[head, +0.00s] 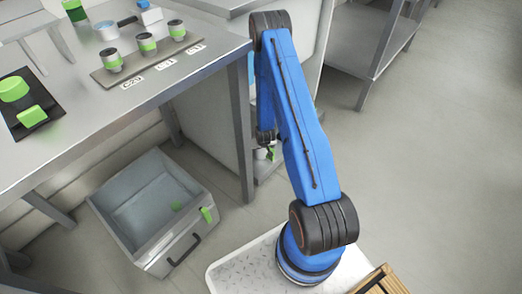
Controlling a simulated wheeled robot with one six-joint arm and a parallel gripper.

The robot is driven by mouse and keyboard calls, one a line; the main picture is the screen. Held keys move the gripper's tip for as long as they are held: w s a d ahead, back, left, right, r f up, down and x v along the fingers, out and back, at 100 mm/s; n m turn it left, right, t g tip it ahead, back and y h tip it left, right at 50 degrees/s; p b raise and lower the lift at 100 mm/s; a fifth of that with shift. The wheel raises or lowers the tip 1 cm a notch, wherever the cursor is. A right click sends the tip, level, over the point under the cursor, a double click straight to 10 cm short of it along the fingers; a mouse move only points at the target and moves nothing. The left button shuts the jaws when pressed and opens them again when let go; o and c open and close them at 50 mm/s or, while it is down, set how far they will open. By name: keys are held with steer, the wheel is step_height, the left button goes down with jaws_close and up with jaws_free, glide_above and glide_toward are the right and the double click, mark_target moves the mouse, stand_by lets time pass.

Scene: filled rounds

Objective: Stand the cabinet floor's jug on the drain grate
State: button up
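My blue arm reaches down in front of a grey cabinet. My gripper (268,149) is a small dark shape at the arm's far end, low by the cabinet opening; its fingers are too small to read. A small whitish thing with green (261,154) stands on the cabinet floor right by the gripper, perhaps the jug. It is partly hidden by my arm, and I cannot tell whether they touch. I cannot surely make out a drain grate; a dark mat (52,128) with two green-topped things lies on the counter at the left.
The steel counter (150,100) carries a grey tray (128,74) with three green-banded cups and labels in front. An open grey drawer-like bin (128,238) stands on the floor below. Floor at the right is clear.

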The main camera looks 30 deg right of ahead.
steer(key=v, duration=1.2)
steer(key=shift+r, duration=0.1)
stand_by(0.5)
